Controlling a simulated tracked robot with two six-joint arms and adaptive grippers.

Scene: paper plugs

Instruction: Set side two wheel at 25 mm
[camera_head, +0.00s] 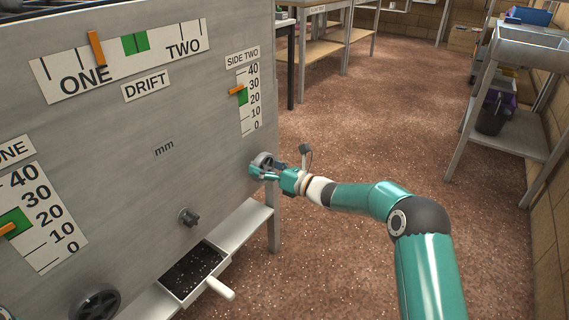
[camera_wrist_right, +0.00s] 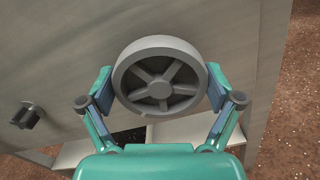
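The side two wheel (camera_wrist_right: 160,82) is a grey spoked handwheel on the machine's front panel, also at the panel's right edge in the head view (camera_head: 262,161). My right gripper (camera_wrist_right: 161,88) straddles it, with a finger pad against the rim on each side; it also shows in the head view (camera_head: 264,171). The side two scale (camera_head: 250,97) runs from 0 to 40. Its orange pointer (camera_head: 237,90) stands near 30, at the upper edge of the green band (camera_head: 242,98).
The drift scale (camera_head: 124,58) has its orange pointer left of the green band, toward ONE. A side one scale (camera_head: 42,222), a dark handwheel (camera_head: 95,303), a small knob (camera_head: 188,217) and a handled tray (camera_head: 193,272) are at left. The floor at right is open before shelving.

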